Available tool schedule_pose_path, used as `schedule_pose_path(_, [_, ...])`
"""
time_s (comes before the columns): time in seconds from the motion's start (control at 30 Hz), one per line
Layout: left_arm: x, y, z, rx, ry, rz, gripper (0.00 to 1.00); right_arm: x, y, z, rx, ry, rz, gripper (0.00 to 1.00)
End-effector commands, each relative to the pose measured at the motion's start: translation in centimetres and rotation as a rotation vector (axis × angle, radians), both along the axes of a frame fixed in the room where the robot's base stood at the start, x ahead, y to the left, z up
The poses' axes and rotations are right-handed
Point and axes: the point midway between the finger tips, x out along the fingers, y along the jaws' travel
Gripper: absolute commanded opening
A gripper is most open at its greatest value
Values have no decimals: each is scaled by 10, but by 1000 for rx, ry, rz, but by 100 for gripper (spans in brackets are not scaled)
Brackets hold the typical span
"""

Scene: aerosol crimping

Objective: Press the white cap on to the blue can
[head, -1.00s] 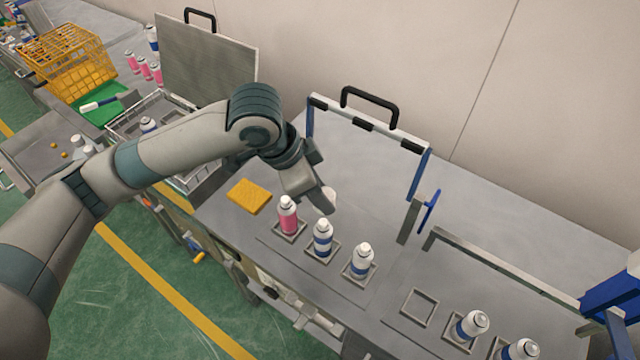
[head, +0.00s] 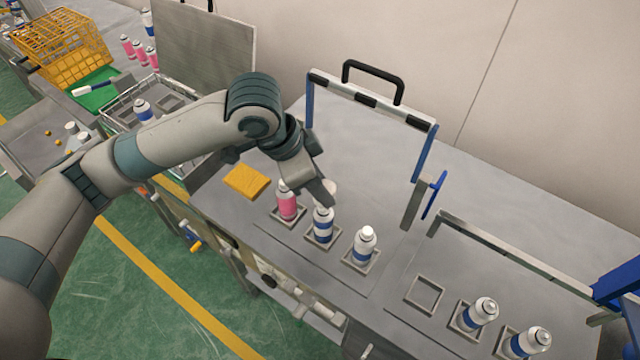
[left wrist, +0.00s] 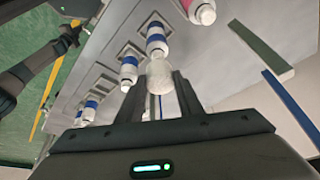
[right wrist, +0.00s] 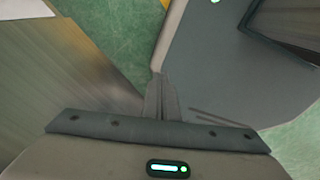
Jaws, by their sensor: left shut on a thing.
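My left gripper (head: 322,190) is shut on the white cap (head: 331,187), held above the bench just behind the middle blue-banded can (head: 322,225). In the left wrist view the cap (left wrist: 160,76) sits between the fingertips, and the top of that can (left wrist: 157,42) shows right beside it. A gap between cap and can shows in the head view. A second blue-banded can (head: 364,247) stands upright to its right, and a pink can (head: 287,204) to its left. My right gripper (right wrist: 162,100) shows only in its wrist view, fingers together, empty.
More blue-banded cans (head: 479,313) stand in square holders at the right, beside an empty holder (head: 425,294). A yellow block (head: 247,182) lies left of the pink can. A frame with a black handle (head: 373,88) stands behind. The bench behind the cans is mostly clear.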

Motion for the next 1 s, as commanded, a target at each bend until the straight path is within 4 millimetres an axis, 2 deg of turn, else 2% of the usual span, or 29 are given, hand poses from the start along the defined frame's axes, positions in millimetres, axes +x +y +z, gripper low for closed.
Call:
schedule_pose_path(0.03, [0,0,-8,0,0,0,13,0,0,-9,0,0,0,0])
schedule_pose_path(0.1, [0,0,-13,0,0,0,13,0,0,-15,0,0,0,0])
schedule_pose_path(0.17, [0,0,-14,0,1,1,13,0,0,-10,0,0,0,0])
schedule_pose_path(0.5, [0,0,-36,0,0,1,13,0,0,-12,0,-1,0,0])
schedule_pose_path(1.0, [0,0,-40,0,0,0,13,0,0,-12,0,-1,0,0])
